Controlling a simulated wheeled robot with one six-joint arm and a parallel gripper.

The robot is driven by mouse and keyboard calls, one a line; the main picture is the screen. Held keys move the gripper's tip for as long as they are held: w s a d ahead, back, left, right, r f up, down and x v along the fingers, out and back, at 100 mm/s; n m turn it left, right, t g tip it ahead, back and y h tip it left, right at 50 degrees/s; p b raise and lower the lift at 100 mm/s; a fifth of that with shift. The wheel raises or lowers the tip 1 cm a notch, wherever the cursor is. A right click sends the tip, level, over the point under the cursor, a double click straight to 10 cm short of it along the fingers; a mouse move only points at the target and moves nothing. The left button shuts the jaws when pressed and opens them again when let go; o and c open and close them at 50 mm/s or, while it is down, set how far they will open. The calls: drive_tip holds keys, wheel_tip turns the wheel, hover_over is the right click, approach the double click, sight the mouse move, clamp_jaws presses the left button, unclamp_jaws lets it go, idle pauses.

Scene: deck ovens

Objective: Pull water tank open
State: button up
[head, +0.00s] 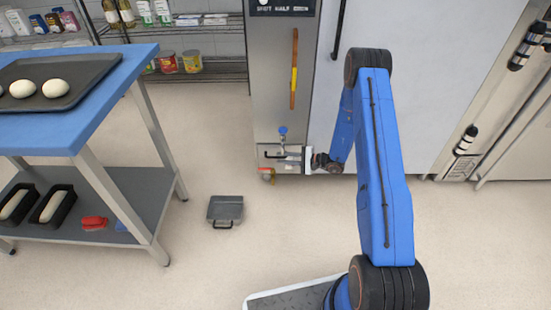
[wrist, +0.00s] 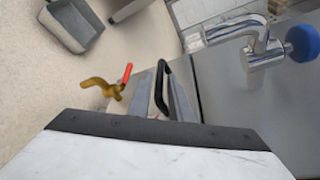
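The water tank front (head: 266,162) is a low panel at the foot of the tall steel cabinet, with a dark bar handle (head: 279,156). In the wrist view the black handle (wrist: 161,72) is a loop standing out from the steel face. My gripper (head: 301,158) is at the right part of this panel. In the wrist view its two grey fingers (wrist: 163,100) stand apart, with the handle between them. I see no clear contact. The white gripper body hides the lower part of the wrist view. The panel looks flush with the cabinet.
A brass tap with a red lever (wrist: 118,88) sits close to the left finger. A grey box (head: 225,210) lies on the floor in front.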

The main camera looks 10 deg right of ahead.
sight(275, 157)
drive_tip(key=shift+x, duration=2)
clamp_jaws()
